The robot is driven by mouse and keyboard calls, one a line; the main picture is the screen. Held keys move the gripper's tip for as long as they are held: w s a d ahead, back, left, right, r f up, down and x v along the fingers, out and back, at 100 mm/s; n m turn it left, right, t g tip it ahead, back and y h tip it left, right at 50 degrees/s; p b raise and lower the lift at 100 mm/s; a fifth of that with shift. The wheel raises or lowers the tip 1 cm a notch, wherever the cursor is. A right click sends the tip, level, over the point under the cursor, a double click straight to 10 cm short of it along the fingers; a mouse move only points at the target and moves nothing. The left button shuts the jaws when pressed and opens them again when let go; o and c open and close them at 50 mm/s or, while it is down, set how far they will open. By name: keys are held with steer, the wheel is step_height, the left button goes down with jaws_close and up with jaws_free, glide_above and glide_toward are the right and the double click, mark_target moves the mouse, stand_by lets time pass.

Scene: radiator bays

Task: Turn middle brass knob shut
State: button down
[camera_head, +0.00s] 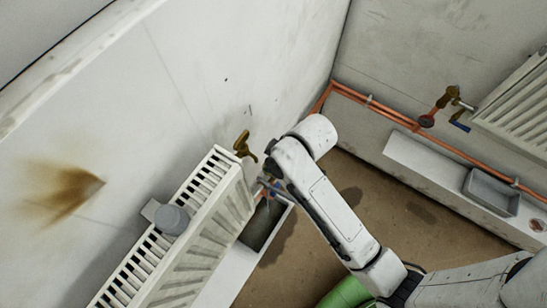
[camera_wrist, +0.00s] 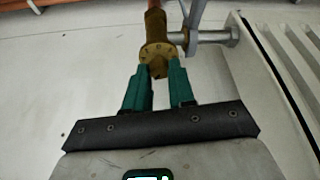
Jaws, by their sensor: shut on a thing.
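In the wrist view, a brass knob (camera_wrist: 157,48) with a round, dotted face sits between the two green fingertips of my gripper (camera_wrist: 159,70). The fingers are shut on its near end. A copper pipe (camera_wrist: 153,5) runs from its far side, and a grey metal pipe fitting (camera_wrist: 208,37) leads off to the right. In the head view, my white arm reaches to the end of the left radiator (camera_head: 205,215). My arm largely hides the fingers and the held knob there. I cannot tell the knob's turn angle.
A brass valve (camera_head: 243,143) stands at the left radiator's top corner. A grey tray (camera_head: 490,192) rests on a white ledge (camera_head: 425,165). A green hose (camera_head: 345,293) lies near my arm.

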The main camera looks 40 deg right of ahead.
steer(key=m, duration=0.2)
steer(key=m+h, duration=0.1)
steer(key=m, duration=0.1)
steer(key=shift+s+a+h, duration=0.1)
steer(key=shift+a+h, duration=0.1)
steer(key=shift+h, duration=0.1)
steer(key=shift+a+m+h, duration=0.1)
steer(key=shift+m+h, duration=0.6)
steer(key=shift+m, duration=1.4)
steer(key=c, duration=1)
jaws_free()
steer(key=shift+o, duration=0.2)
steer(key=v, duration=1)
steer(key=shift+s+r+b, duration=0.25)
steer(key=shift+r+b, duration=0.05)
steer(key=shift+b, duration=0.05)
